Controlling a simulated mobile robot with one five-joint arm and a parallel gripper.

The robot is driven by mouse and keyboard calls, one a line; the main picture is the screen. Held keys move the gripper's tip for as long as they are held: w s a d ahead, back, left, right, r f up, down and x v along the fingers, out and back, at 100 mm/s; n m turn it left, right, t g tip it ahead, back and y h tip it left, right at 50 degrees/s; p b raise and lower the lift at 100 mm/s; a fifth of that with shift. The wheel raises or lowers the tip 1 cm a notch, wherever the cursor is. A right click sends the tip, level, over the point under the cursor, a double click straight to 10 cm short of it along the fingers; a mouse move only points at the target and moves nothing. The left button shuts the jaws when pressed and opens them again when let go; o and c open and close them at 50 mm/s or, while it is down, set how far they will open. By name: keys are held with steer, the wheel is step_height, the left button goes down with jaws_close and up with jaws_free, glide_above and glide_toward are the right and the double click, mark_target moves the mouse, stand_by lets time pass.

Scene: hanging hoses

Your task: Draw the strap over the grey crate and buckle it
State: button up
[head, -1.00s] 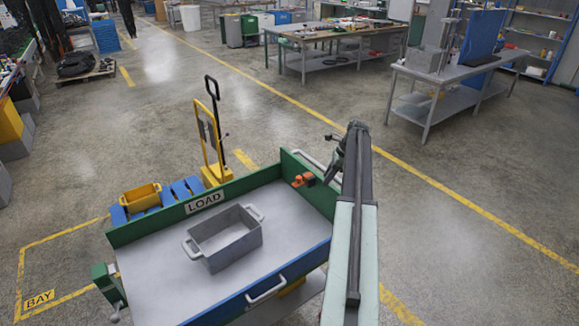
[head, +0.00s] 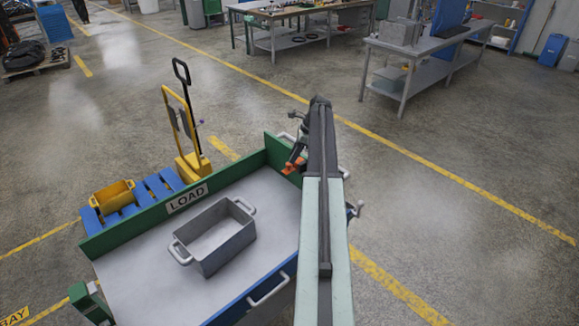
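The grey crate (head: 228,252) is an open, empty box with two handles, standing on the grey bed of a cart (head: 140,290). A small orange piece (head: 293,168) lies at the bed's far right corner; it may be the strap's end, but I cannot tell. No strap shows across the crate. A green block with a grey fitting (head: 91,303) is at the cart's left edge. My gripper (head: 297,155) is down at the orange piece, partly behind my arm. Whether its fingers are open or touching the piece is too small to tell.
The cart has a green back wall with a LOAD sign (head: 187,198) and a blue front edge with a handle (head: 268,290). Behind it stand a yellow hand truck (head: 187,140) and a blue pallet with a yellow crate (head: 113,197). Floor to the right is clear up to the workbenches (head: 420,65).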

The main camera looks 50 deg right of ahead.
mark_target(288, 167)
steer(key=b+x, duration=0.2)
steer(key=x, duration=0.2)
steer(key=shift+f, duration=0.1)
steer(key=shift+s, duration=0.1)
jaws_close()
stand_by(1.2)
